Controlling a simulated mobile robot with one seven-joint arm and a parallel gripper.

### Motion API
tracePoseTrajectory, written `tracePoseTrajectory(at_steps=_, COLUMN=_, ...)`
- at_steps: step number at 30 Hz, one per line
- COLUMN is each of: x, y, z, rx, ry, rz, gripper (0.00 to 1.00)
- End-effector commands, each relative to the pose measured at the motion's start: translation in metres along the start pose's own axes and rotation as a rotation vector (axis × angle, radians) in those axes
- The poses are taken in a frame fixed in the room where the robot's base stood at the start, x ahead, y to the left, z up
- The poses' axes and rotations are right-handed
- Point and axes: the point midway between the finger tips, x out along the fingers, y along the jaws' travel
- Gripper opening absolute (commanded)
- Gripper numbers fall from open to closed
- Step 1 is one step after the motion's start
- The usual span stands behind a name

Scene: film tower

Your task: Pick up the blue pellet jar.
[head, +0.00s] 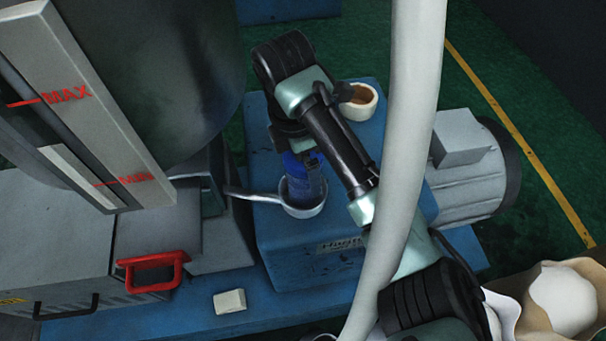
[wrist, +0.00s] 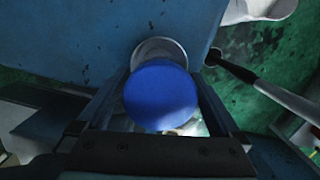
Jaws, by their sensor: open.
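The blue pellet jar (head: 304,182) stands in or on a small white long-handled pan (head: 303,211) on the blue block; its base is hidden by the pan's rim. In the wrist view its round blue lid (wrist: 160,95) faces the camera, with part of the grey pan (wrist: 158,47) showing behind it. My gripper (head: 298,158) is open and points down over the jar. In the wrist view one finger lies on each side of the lid. I cannot tell whether either finger touches the jar.
The blue block (head: 290,260) carries a white cup with brown contents (head: 359,103) behind my arm. A grey motor (head: 475,175) lies to the right. A pale hose (head: 405,130) crosses the front. A red handle (head: 152,272) and a white block (head: 229,301) are at lower left.

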Motion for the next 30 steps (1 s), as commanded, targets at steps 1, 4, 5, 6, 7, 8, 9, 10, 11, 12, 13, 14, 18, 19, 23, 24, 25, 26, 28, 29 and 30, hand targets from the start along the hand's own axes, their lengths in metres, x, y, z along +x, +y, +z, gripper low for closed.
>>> tracePoseTrajectory(at_steps=1, x=0.0026, y=-0.0003, z=0.0001, rx=0.000, ry=0.000, rz=-0.001, gripper=1.00)
tracePoseTrajectory(at_steps=4, x=0.0037, y=-0.0001, z=0.0002, rx=0.000, ry=0.000, rz=0.000, gripper=1.00)
tracePoseTrajectory(at_steps=5, x=0.0036, y=-0.0001, z=0.0002, rx=0.000, ry=0.000, rz=0.000, gripper=1.00)
tracePoseTrajectory(at_steps=6, x=0.0035, y=-0.0001, z=0.0002, rx=0.000, ry=0.000, rz=0.000, gripper=1.00)
tracePoseTrajectory(at_steps=7, x=0.0035, y=-0.0001, z=0.0002, rx=0.000, ry=0.000, rz=0.000, gripper=1.00)
tracePoseTrajectory(at_steps=8, x=0.0035, y=-0.0001, z=0.0001, rx=0.000, ry=0.000, rz=0.000, gripper=1.00)
tracePoseTrajectory(at_steps=9, x=0.0034, y=-0.0001, z=0.0001, rx=0.000, ry=0.000, rz=0.000, gripper=0.93)
tracePoseTrajectory(at_steps=10, x=0.0034, y=-0.0001, z=0.0001, rx=0.000, ry=0.000, rz=0.000, gripper=0.87)
tracePoseTrajectory(at_steps=11, x=0.0033, y=-0.0001, z=0.0001, rx=0.000, ry=0.000, rz=0.001, gripper=0.82)
tracePoseTrajectory(at_steps=12, x=0.0033, y=-0.0001, z=0.0001, rx=0.000, ry=0.000, rz=0.000, gripper=0.75)
tracePoseTrajectory(at_steps=13, x=0.0032, y=-0.0001, z=0.0001, rx=0.000, ry=0.000, rz=0.001, gripper=0.69)
tracePoseTrajectory(at_steps=14, x=0.0032, y=-0.0001, z=0.0001, rx=0.000, ry=0.000, rz=0.001, gripper=0.64)
tracePoseTrajectory(at_steps=18, x=0.0031, y=-0.0001, z=0.0002, rx=0.000, ry=0.000, rz=0.001, gripper=0.39)
tracePoseTrajectory(at_steps=19, x=0.0030, y=0.0000, z=0.0001, rx=0.000, ry=0.000, rz=0.001, gripper=0.33)
tracePoseTrajectory(at_steps=23, x=0.0029, y=0.0000, z=0.0002, rx=0.000, ry=0.000, rz=0.001, gripper=0.10)
tracePoseTrajectory(at_steps=24, x=0.0022, y=0.0002, z=0.0005, rx=0.000, ry=-0.001, rz=0.002, gripper=0.07)
tracePoseTrajectory(at_steps=25, x=0.0022, y=0.0002, z=0.0005, rx=0.000, ry=-0.001, rz=0.002, gripper=0.07)
tracePoseTrajectory(at_steps=26, x=0.0022, y=0.0002, z=0.0005, rx=0.000, ry=-0.001, rz=0.002, gripper=0.07)
tracePoseTrajectory(at_steps=28, x=0.0022, y=0.0002, z=0.0005, rx=0.000, ry=-0.001, rz=0.002, gripper=0.07)
tracePoseTrajectory(at_steps=29, x=0.0020, y=0.0003, z=0.0005, rx=0.000, ry=-0.001, rz=0.002, gripper=0.07)
tracePoseTrajectory(at_steps=30, x=0.0013, y=0.0004, z=0.0006, rx=0.000, ry=-0.001, rz=0.003, gripper=0.07)
